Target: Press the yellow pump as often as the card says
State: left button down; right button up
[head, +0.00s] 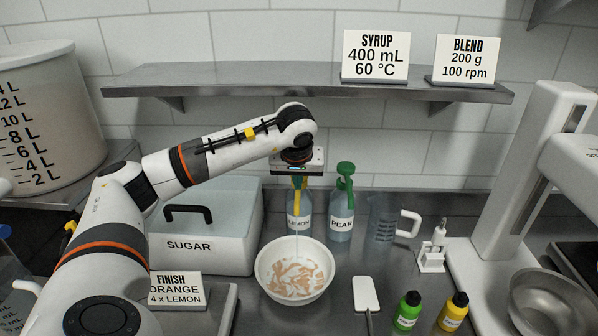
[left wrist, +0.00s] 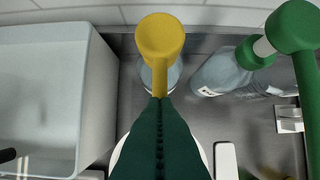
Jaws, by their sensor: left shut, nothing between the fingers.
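The lemon bottle (head: 299,225), with its yellow pump (head: 296,200), stands behind a white bowl (head: 262,277) holding pale orange pieces. A thin pale line shows between pump and bowl. My left gripper (head: 298,178) is directly over the pump, shut and empty. In the left wrist view, the dark green fingers (left wrist: 157,102) overlap the stem of the yellow pump (left wrist: 160,40); I cannot tell whether they touch it. The card (head: 176,290) reads "FINISH ORANGE 4 x LEMON". My right gripper is out of view.
The pear bottle (head: 341,228) with its green pump (head: 345,172) stands close on the right. A sugar bin (head: 215,246) is on the left. A measuring jug (head: 383,222) and small green (head: 408,312) and yellow (head: 453,313) bottles stand right. A shelf (head: 300,80) runs above.

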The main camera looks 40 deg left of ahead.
pick_arm(q)
jog(key=shift+s+d+f, duration=0.1)
jog(key=shift+f, duration=0.05)
jog(key=shift+r+p, duration=1.55)
jog(key=shift+r, duration=0.4)
jog(key=shift+f, duration=0.15)
jog(key=shift+f+b, duration=1.3)
jog(key=shift+f, duration=0.55)
jog(key=shift+r+p, duration=1.55)
jog(key=shift+r, duration=0.45)
